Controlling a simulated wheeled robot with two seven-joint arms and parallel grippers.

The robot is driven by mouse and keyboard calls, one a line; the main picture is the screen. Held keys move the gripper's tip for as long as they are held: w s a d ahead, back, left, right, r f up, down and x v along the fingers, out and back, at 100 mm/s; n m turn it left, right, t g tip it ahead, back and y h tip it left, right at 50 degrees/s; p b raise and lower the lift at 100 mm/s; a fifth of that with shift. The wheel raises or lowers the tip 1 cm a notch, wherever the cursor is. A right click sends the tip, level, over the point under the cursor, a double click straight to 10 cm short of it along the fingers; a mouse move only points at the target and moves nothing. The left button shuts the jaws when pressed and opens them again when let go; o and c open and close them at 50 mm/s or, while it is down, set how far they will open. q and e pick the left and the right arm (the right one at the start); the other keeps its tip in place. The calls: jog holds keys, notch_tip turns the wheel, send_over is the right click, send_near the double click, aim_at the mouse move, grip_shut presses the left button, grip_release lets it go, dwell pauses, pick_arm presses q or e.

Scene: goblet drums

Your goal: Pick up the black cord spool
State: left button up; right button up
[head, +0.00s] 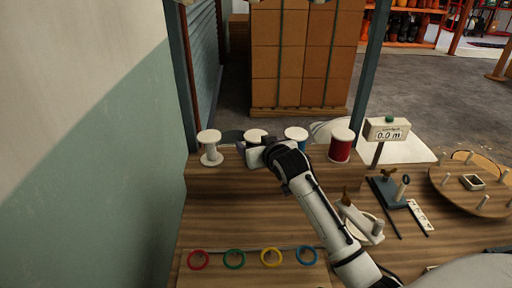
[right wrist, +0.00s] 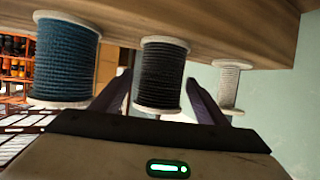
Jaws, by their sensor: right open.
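The black cord spool (right wrist: 163,75) stands upright on the wooden ledge with white end discs, and the right wrist view shows it upside down. In the head view only the top of the black spool (head: 256,134) shows, as my right gripper and wrist hide the rest. My right gripper (right wrist: 158,80) is open, with one finger on each side of the black spool. I cannot tell whether the fingers touch it. My right gripper (head: 252,150) also shows in the head view, at the spool. My left gripper is not in view.
A white spool (head: 211,148) stands left of the black one; a blue spool (head: 297,133) and a red spool (head: 340,146) stand right. Coloured rings (head: 235,259) lie near the front. A sign reading 0.0 m (head: 387,130) and a round board (head: 470,185) with pegs are at right.

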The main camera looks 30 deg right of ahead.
jog(key=c, duration=1.3)
